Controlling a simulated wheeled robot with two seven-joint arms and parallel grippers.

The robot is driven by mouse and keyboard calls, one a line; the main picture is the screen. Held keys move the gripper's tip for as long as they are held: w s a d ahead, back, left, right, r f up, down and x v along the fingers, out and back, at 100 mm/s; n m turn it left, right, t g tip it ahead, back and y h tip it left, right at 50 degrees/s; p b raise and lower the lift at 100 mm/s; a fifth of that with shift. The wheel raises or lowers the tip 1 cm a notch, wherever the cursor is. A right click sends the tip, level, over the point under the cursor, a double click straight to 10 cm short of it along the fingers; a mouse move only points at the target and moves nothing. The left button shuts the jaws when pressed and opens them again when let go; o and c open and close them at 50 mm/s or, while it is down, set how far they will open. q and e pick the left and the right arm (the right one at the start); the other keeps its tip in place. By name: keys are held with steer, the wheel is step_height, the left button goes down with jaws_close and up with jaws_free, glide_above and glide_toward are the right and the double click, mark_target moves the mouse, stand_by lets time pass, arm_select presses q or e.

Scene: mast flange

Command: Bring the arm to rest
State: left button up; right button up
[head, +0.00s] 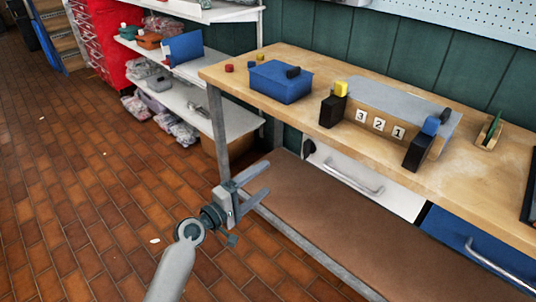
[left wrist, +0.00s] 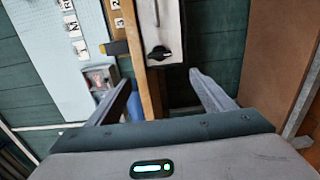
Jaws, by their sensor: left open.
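My left arm (head: 172,272) reaches in from the bottom of the head view. My left gripper (head: 267,179) is open, with nothing between its fingers. It is in front of the left end of the wooden workbench (head: 483,180), below the top and near the bench's left leg. In the left wrist view both fingers of the gripper (left wrist: 160,82) are spread apart, pointing toward the bench front, where a white drawer front with a black knob (left wrist: 159,53) shows. My right gripper is not in view.
A blue box (head: 280,84) and a grey-topped unit (head: 395,99) marked 3, 2, 1 stand on the bench. A brown lower shelf (head: 310,225) runs beneath. White shelving (head: 200,105) and a red cabinet (head: 103,40) stand behind. The tiled floor (head: 70,180) at left is largely clear.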

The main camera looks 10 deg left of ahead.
arm_select(q)
steer(key=s+a+f+m+g+y+p, duration=0.15)
steer(key=s+f, duration=0.25)
steer(key=f, duration=0.5)
steer(key=s+a+f+m+g+y+p, duration=0.15)
steer(key=s+f, duration=0.25)
steer(key=f, duration=0.5)
steer(key=s+a+f+m+g+y+p, duration=0.1)
steer(key=s+f+m+y, duration=0.2)
steer(key=f, duration=0.6)
steer(key=s+a+f+m+g+y+p, duration=0.1)
steer(key=s+f+m, duration=0.1)
steer(key=s+f, duration=0.3)
steer(key=s+a+f+m+g+y+p, duration=0.1)
steer(key=s+f, duration=0.5)
steer(key=s, duration=0.7)
steer(key=s+a+f+m+g+y+p, duration=0.1)
steer(key=s+f+m+g, duration=0.2)
steer(key=s+f, duration=0.3)
steer(key=s+m, duration=0.1)
steer(key=s, duration=0.2)
steer(key=shift+s+a+f, duration=0.2)
steer(key=shift+a+f, duration=0.05)
steer(key=shift+a, duration=0.15)
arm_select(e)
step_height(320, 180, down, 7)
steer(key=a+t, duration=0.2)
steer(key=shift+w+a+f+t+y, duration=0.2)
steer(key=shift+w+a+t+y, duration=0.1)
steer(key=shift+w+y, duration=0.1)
